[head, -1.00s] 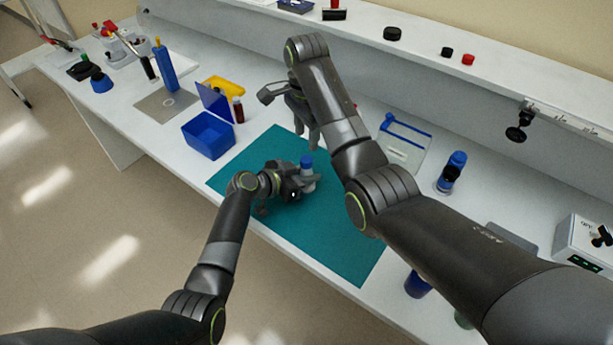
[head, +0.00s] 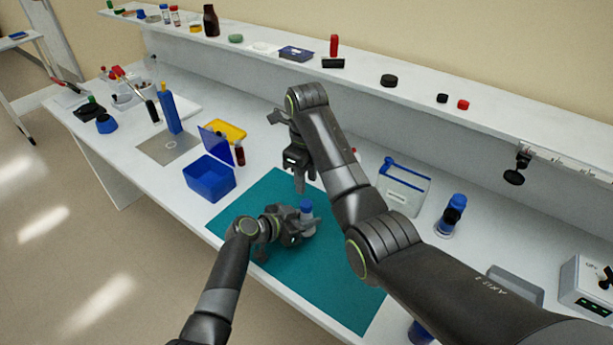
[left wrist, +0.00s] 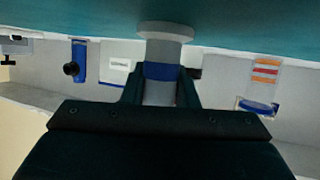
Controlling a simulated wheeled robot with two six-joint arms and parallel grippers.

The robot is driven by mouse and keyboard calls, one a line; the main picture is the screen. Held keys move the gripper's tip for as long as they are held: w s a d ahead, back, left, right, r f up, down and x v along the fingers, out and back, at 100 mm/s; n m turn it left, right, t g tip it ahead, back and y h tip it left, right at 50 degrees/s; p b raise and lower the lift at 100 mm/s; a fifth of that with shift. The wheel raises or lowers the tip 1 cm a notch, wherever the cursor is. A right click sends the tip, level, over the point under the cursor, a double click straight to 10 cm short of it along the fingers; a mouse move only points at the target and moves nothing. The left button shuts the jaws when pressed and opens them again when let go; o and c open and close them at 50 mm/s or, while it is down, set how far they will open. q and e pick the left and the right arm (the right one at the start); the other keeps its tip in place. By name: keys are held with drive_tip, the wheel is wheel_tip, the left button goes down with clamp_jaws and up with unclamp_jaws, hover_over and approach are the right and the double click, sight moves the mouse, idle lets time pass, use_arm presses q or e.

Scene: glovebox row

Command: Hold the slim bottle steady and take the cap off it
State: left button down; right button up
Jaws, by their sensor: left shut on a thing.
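The slim bottle (head: 309,223) stands upright over the teal mat (head: 270,192), with its blue cap (head: 306,207) on top. My left gripper (head: 300,230) is shut around the bottle from the left. In the left wrist view, which looks upside down, the grey bottle with a blue band (left wrist: 162,71) sits between the fingers (left wrist: 162,90), and its wide end is near the mat. I cannot tell whether the bottle touches the mat. My right gripper (head: 305,182) points down just behind and above the cap. Its fingers look apart and empty.
A blue-edged clear container (head: 404,188) and a blue bottle (head: 452,215) stand to the right. A shelf (head: 360,85) with small items runs along the back. The mat's front is clear.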

sight(307, 203)
drive_tip(key=shift+f+m, duration=0.25)
drive_tip(key=shift+m, duration=0.05)
wheel_tip(307, 203, down, 8)
drive_tip(key=shift+r, duration=0.25)
